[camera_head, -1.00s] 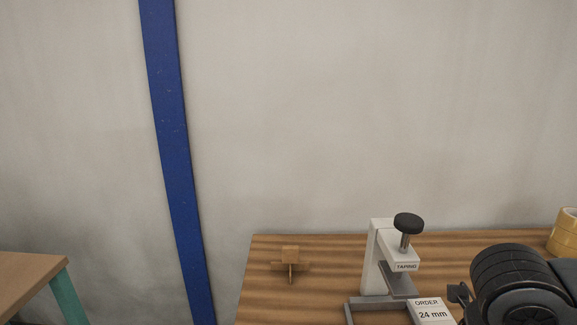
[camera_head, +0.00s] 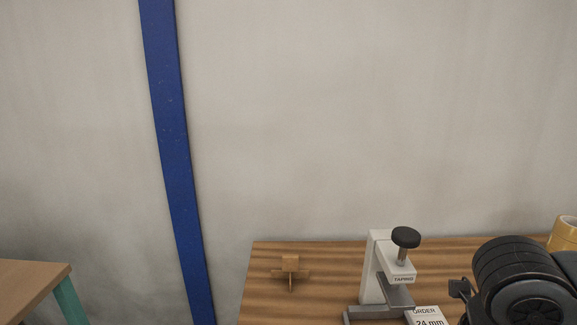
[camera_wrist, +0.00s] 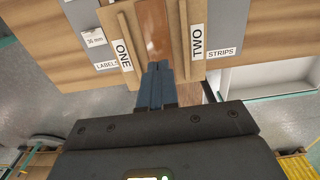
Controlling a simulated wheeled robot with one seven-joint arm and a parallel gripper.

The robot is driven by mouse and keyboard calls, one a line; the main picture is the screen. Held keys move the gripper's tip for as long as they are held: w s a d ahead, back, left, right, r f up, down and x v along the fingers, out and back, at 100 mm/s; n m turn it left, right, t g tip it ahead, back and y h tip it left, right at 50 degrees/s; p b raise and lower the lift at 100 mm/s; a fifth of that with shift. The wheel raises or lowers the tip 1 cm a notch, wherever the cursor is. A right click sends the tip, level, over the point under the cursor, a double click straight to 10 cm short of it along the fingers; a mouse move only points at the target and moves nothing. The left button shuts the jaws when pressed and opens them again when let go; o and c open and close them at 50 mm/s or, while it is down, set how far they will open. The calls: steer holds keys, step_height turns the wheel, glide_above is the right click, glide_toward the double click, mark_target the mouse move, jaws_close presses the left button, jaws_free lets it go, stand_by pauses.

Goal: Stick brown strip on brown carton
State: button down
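In the wrist view a light-brown carton or board (camera_wrist: 188,73) lies under my gripper, with two raised ribs and labels reading ONE and TWO. A glossy reddish-brown strip (camera_wrist: 153,30) runs between the ribs from the top edge down to my fingertips. My gripper (camera_wrist: 157,68) has its two blue-grey fingers together, tips at the near end of that strip. I cannot tell whether they pinch it, touch it or are just above it. The fingers hide what lies beneath them. My gripper does not show in the head view.
A pale tray (camera_wrist: 265,78) is right of the board, near a STRIPS label; a 36 mm card (camera_wrist: 93,38) is at left. In the head view stand a taping press (camera_head: 378,265), an ORDER 24 mm card (camera_head: 428,316), a small wooden piece (camera_head: 290,265) and yellow tape (camera_head: 565,236).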

step_height(320, 180, up, 4)
steer(key=p, duration=0.2)
steer(key=shift+r+p, duration=0.1)
steer(key=shift+p, duration=0.3)
